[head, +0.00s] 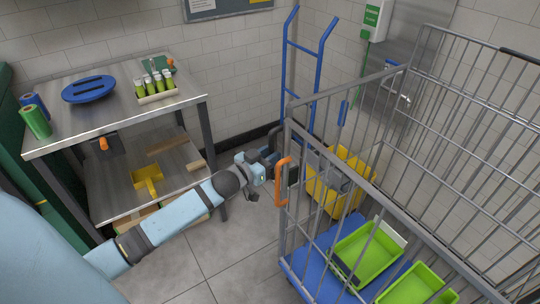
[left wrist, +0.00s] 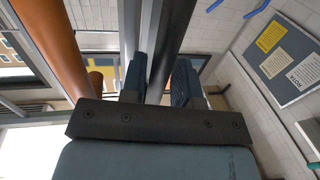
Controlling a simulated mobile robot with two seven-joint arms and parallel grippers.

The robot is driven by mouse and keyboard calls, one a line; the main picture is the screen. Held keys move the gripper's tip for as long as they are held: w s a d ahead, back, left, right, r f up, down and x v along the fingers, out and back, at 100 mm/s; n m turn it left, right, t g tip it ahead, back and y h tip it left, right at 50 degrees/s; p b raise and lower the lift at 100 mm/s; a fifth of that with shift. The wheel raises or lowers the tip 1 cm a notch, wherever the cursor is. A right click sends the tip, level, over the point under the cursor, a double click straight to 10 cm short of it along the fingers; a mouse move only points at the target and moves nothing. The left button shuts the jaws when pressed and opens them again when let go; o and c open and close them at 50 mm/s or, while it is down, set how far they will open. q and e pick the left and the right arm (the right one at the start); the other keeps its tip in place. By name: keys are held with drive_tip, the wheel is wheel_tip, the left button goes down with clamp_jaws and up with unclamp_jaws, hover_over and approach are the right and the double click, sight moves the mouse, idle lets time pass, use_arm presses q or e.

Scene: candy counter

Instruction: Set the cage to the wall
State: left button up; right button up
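The cage (head: 287,150) is a tall grey wire roll cage on the right of the head view. It has a blue base (head: 325,255) and an orange handle (head: 281,181) on its near left post. My left gripper (head: 272,158) is at that post, beside the orange handle. In the left wrist view its two fingers (left wrist: 162,82) lie close on either side of a grey upright, and the orange handle (left wrist: 55,45) passes to their left. The fingers look shut on the upright; the contact itself is partly hidden. My right gripper is not in view.
Green trays (head: 365,250) lie in the cage. A yellow bucket (head: 335,190) and a blue hand truck (head: 287,65) stand behind it, near the tiled wall (head: 240,60). A steel table (head: 110,105) stands left. Grey floor (head: 215,255) is clear between table and cage.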

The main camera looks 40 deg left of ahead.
sight(343, 121)
use_arm(q)
drive_tip(key=shift+c, duration=0.3)
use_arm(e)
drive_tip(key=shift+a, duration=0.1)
use_arm(q)
clamp_jaws()
drive_tip(key=shift+w, duration=0.15)
drive_tip(key=shift+w+d+r, duration=0.15)
drive_tip(key=shift+w, duration=0.2)
drive_tip(key=w+d+b, duration=0.1)
drive_tip(key=w+d, duration=0.2)
drive_tip(key=w, duration=0.5)
drive_tip(key=w+d+b, duration=0.2)
drive_tip(key=w+d, duration=0.1)
drive_tip(key=w, duration=0.5)
drive_tip(key=w+d+b, duration=0.1)
drive_tip(key=w+d, duration=0.3)
drive_tip(key=w, duration=0.4)
drive_tip(key=shift+w+b, duration=0.25)
drive_tip(key=shift+b, duration=0.05)
drive_tip(key=shift+w+d, duration=0.25)
drive_tip(key=shift+w, duration=0.25)
drive_tip(key=shift+r, duration=0.2)
drive_tip(key=shift+w, duration=0.1)
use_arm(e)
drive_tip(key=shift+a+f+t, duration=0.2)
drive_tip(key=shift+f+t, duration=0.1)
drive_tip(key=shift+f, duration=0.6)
